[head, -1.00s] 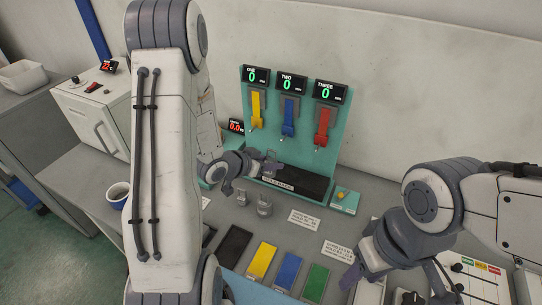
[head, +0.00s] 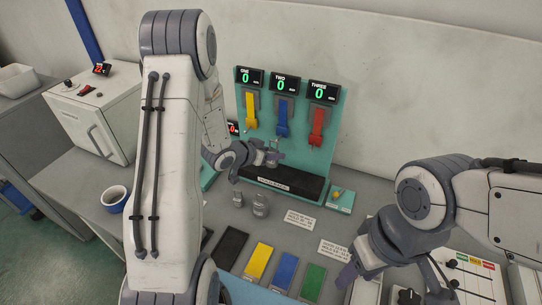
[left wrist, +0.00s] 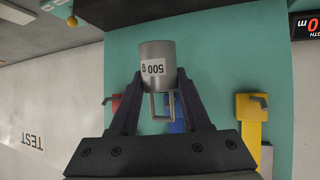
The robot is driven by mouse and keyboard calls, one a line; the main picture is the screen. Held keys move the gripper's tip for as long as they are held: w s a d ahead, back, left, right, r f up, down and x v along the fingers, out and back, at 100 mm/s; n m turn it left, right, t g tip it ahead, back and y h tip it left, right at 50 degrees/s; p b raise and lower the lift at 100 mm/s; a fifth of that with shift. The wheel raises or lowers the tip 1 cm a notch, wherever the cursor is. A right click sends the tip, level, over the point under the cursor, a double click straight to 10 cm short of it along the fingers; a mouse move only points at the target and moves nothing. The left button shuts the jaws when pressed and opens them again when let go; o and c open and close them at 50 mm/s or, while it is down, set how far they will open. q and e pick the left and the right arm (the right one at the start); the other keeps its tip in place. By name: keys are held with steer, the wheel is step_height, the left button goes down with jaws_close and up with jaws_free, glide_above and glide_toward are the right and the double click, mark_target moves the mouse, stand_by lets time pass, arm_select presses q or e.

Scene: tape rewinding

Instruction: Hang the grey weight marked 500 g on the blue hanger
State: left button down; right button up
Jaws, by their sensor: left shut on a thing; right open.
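My left gripper (head: 272,157) is shut on the grey weight; in the left wrist view the weight (left wrist: 157,62) is a cylinder labelled 500 g, with its loop handle between the fingers. The blue hanger (head: 283,119) is the middle one on the teal board, under display TWO. My left gripper is just below it in the head view. In the left wrist view the blue hanger (left wrist: 178,126) is partly hidden behind the handle and finger; whether they touch cannot be told. My right gripper (head: 352,282) is open and empty, low at the right, away from the board.
A yellow hanger (head: 251,112) and a red hanger (head: 316,127) flank the blue one. Two grey weights (head: 238,199) (head: 260,205) stand on the table before the board. A dark tray (head: 280,180) lies at the board's foot.

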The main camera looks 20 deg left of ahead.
arm_select(q)
steer(key=shift+w+d+f, duration=0.1)
steer(key=shift+w+f, duration=0.15)
steer(key=shift+w, duration=0.85)
steer(key=shift+w+f, duration=0.25)
steer(key=shift+w, duration=0.8)
